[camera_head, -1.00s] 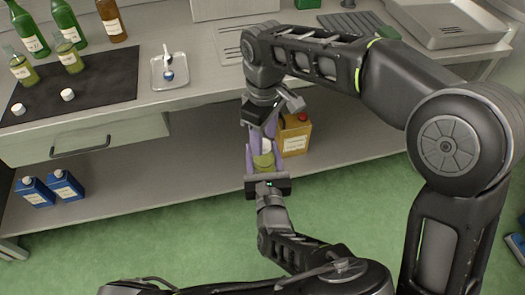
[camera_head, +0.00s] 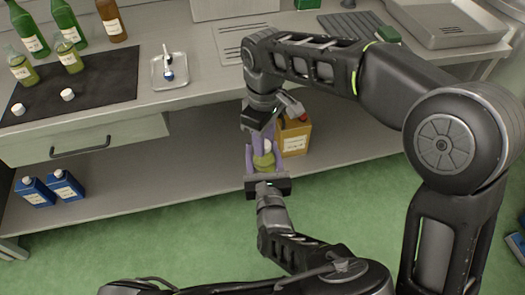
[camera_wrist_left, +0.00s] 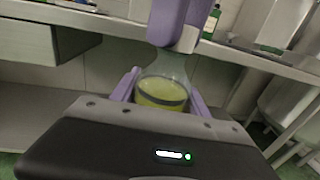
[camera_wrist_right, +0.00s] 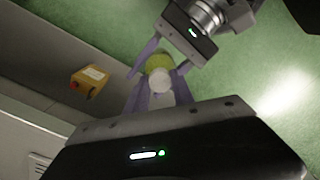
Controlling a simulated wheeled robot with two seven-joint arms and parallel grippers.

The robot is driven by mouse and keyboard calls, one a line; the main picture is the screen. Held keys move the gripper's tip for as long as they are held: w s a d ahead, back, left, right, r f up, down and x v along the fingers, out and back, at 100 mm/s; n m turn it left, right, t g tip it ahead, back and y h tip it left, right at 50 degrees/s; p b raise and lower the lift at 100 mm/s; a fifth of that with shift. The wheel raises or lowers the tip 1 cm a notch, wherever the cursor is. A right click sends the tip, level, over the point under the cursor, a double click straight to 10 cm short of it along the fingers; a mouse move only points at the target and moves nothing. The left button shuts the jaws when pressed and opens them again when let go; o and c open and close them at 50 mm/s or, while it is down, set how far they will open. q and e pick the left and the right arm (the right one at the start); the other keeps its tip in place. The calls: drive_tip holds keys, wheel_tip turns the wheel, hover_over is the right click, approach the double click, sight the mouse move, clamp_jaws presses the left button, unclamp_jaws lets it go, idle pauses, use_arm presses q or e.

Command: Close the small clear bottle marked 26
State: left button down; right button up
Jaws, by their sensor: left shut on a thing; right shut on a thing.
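A small clear bottle (camera_wrist_left: 160,92) with yellow-green liquid is upright in my left gripper (camera_head: 263,162), in front of the table. It also shows in the right wrist view (camera_wrist_right: 158,62); no number on it is readable. My left gripper is shut around the bottle's body, one finger on each side. My right gripper (camera_wrist_right: 160,88) comes from above and is shut on a white cap (camera_wrist_right: 160,80) at the top of the bottle. The right fingers hide the neck in the left wrist view, so I cannot tell how the cap sits.
On the dark mat (camera_head: 105,80) stand two small bottles (camera_head: 20,66), with two loose white caps (camera_head: 67,95). Larger bottles (camera_head: 66,20) stand behind. A small tray (camera_head: 170,71) lies right of the mat. The lower shelf holds a yellow jug (camera_head: 294,138) and blue jugs (camera_head: 65,186).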

clamp_jaws()
drive_tip(key=o, duration=1.1)
unclamp_jaws()
drive_tip(key=shift+o, duration=0.2)
drive_tip(key=shift+r, duration=0.1)
wheel_tip(320, 180, up, 7)
drive_tip(key=shift+r, duration=0.2)
